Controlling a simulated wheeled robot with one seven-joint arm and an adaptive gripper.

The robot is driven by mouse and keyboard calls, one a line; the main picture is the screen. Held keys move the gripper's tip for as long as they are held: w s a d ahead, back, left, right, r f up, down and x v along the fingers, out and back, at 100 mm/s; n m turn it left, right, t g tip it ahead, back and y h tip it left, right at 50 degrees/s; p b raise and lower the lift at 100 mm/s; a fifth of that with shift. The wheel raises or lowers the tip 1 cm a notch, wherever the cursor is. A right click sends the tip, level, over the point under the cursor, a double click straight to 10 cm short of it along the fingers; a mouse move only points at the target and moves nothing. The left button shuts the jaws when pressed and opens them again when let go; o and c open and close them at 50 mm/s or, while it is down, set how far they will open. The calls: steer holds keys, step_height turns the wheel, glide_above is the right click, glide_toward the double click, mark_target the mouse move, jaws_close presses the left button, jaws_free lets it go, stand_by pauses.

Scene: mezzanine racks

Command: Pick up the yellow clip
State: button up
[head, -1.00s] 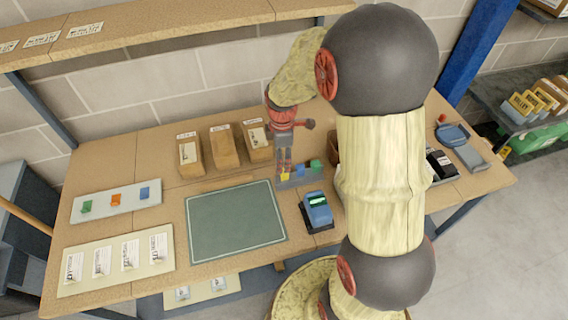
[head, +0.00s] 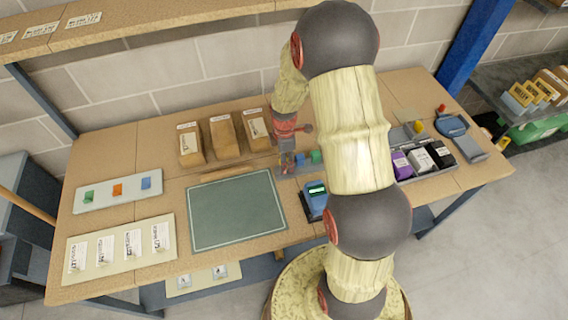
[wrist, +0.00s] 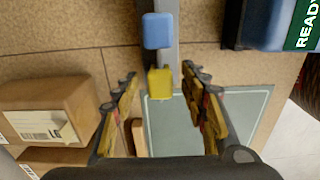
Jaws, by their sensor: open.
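The yellow clip (wrist: 160,83) sits at the near end of a narrow grey rail (wrist: 165,55) in the wrist view, beside a blue clip (wrist: 157,31). My gripper (wrist: 157,85) is open, with one finger on each side of the yellow clip and a gap on both sides. In the head view my gripper (head: 287,164) is low over the left end of the rail and largely hides the yellow clip. The blue clip (head: 299,159) and a green clip (head: 316,156) show to its right.
A blue device (head: 316,198) stands just in front of the rail. Brown boxes (head: 224,137) stand behind and left. A green mat (head: 237,210) lies clear at front left. A white tray with coloured clips (head: 118,193) is farther left.

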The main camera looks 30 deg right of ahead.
steer(key=c, duration=0.3)
steer(key=c, duration=0.6)
steer(key=shift+r, duration=0.1)
